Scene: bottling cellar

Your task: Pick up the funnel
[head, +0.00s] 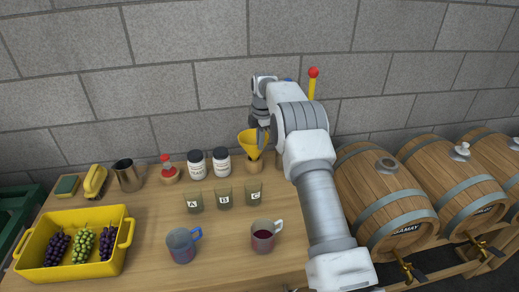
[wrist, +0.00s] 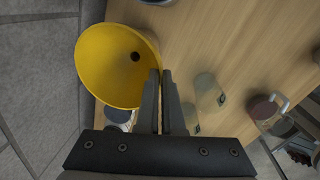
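The yellow funnel (head: 248,146) is at the back of the wooden table, above a small round wooden holder (head: 254,167). It looks tilted in the head view. I cannot tell whether its spout is still in the holder. In the wrist view the funnel (wrist: 112,68) shows its open mouth and dark spout hole. My gripper (wrist: 161,72) has its fingers close together, with the funnel's rim wall between the tips. In the head view my gripper (head: 264,135) is at the funnel's right side, partly hidden by my arm.
Glasses A (head: 194,202), B (head: 224,198) and C (head: 254,195) stand in front of the funnel. Two dark-lidded jars (head: 197,168) are left of it. Two mugs (head: 182,248) are nearer the front. A yellow grape crate (head: 100,268) is at left, barrels (head: 375,190) at right.

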